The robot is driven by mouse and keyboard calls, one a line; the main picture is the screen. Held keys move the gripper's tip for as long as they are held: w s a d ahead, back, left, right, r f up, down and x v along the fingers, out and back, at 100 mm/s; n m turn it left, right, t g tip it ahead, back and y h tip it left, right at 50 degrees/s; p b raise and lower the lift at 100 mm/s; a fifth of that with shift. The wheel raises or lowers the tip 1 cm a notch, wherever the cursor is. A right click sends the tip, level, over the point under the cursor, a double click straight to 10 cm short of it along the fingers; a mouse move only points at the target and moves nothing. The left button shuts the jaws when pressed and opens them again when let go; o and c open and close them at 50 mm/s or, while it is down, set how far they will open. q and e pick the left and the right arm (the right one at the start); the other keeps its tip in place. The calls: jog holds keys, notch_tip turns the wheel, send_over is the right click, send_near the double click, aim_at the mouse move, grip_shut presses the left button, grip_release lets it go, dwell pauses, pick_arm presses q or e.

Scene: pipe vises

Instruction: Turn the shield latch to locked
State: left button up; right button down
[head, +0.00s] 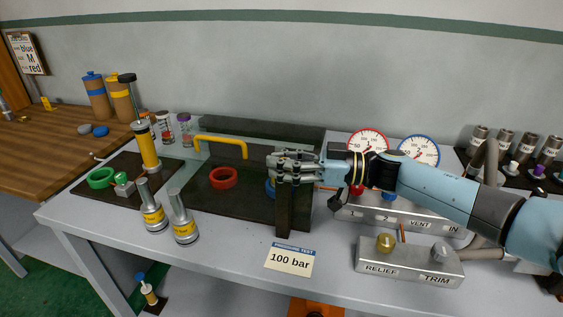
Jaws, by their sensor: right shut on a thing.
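My right gripper (278,168) reaches in from the right and is shut at the top of a dark upright post (284,218). What it holds there is mostly hidden by the fingers; by its place it is the shield latch. Whether the latch points to locked or unlocked cannot be seen. The clear shield has a yellow handle (222,143) and stands behind and left of the gripper, over a dark plate (205,195). A red ring (223,177) shows there, and a blue ring (270,188) is partly hidden behind the post. My left gripper is not in view.
Two steel cylinders with yellow bands (184,220) stand at the front left. A "100 bar" card (289,260) lies at the front edge. Right of it sits the relief and trim block (410,268). Two gauges (418,151) stand behind my right arm. A green ring (101,178) lies at the left.

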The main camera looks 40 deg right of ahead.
jog(key=shift+d+f+n+g+y+b, duration=0.1)
jog(key=shift+f+n+g+y+b, duration=0.1)
jog(key=shift+n+g+y+b, duration=0.5)
jog(key=n+g+y+b, duration=0.1)
jog(key=n+g+b, duration=0.1)
jog(key=g+b, duration=0.1)
jog(key=n+g+y+b, duration=0.1)
jog(key=n+g+b, duration=0.1)
jog(key=b, duration=0.3)
jog(key=shift+s+g+y, duration=0.1)
jog(key=shift+g+y, duration=0.3)
jog(key=shift+s+r+n+g+b, duration=0.1)
jog(key=shift+r+n+g+b, duration=0.1)
jog(key=shift+n+g+b, duration=0.6)
jog(key=c, duration=1.6)
grip_release()
jog(key=o, duration=0.5)
jog(key=shift+d, duration=0.25)
jog(key=shift+c, duration=0.2)
jog(key=shift+o, duration=0.8)
jog(key=shift+a, duration=0.15)
